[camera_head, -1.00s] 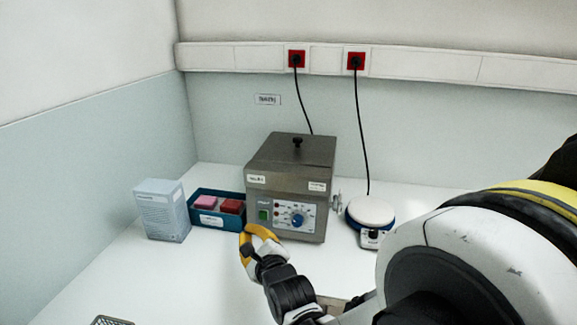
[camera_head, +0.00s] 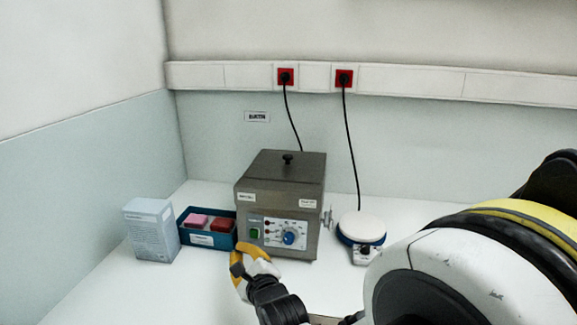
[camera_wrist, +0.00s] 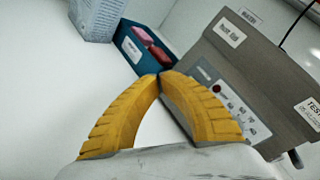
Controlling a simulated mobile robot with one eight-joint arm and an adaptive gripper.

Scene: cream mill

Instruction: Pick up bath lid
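The bath (camera_head: 277,232) is a grey metal box with a control panel on its front. Its lid (camera_head: 262,169) is grey with a black knob (camera_head: 288,158) on top, and sits closed on the bath. The lid's labelled front also shows in the wrist view (camera_wrist: 265,62); the knob does not. My gripper (camera_head: 242,249) has yellow fingers and is in front of the bath's lower left, below the lid's height. In the wrist view my gripper (camera_wrist: 160,77) has its fingertips together with nothing between them.
A teal tray (camera_head: 205,239) with pink and red blocks stands left of the bath, and a pale blue box (camera_head: 151,230) left of that. A round white-topped device (camera_head: 362,227) stands at the right. Cords hang behind. The front left tabletop is clear.

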